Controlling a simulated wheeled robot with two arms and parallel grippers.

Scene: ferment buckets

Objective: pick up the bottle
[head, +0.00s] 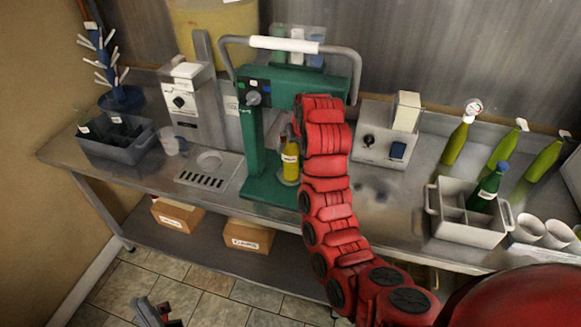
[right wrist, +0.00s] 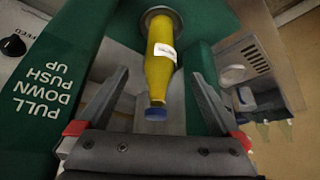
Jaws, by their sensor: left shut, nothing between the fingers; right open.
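A yellow bottle (head: 290,163) with a white label stands on the base of the green machine (head: 262,180), partly behind my red right arm in the head view. In the right wrist view the yellow bottle (right wrist: 160,62) has a dark blue cap and lies between the spread fingers of my right gripper (right wrist: 160,100). The right gripper is open, and its fingers do not appear to touch the bottle. My left gripper (head: 155,315) is shut and empty, low at the bottom edge, away from the table.
A grey crate (head: 468,234) with a green bottle (head: 488,188) stands at the right, next to white cups (head: 543,231). Several yellow-green bottles stand behind it. A dark crate (head: 117,148) is at the left. Boxes (head: 248,236) sit on the lower shelf.

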